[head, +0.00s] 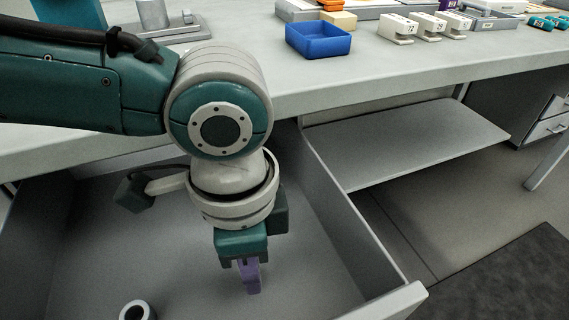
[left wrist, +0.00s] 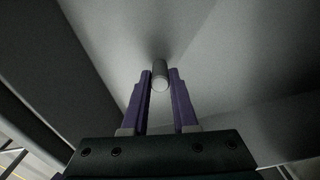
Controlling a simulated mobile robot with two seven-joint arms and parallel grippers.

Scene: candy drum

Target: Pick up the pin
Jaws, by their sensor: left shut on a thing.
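My left gripper (head: 253,284) reaches down into an open grey drawer (head: 340,195), with its purple fingers pointing downward. In the left wrist view the pin (left wrist: 160,76), a small grey cylinder with a paler round end, sits between the two purple fingertips. The fingers are shut on it. In the head view the pin is hidden by the fingers and I cannot make it out. My right gripper is not in view.
A pale ring-shaped thing with a dark centre (head: 137,311) is at the drawer's near left. The workbench (head: 400,75) behind holds a blue tray (head: 318,41) and several white numbered blocks (head: 397,29). A grey shelf (head: 415,140) lies right of the drawer.

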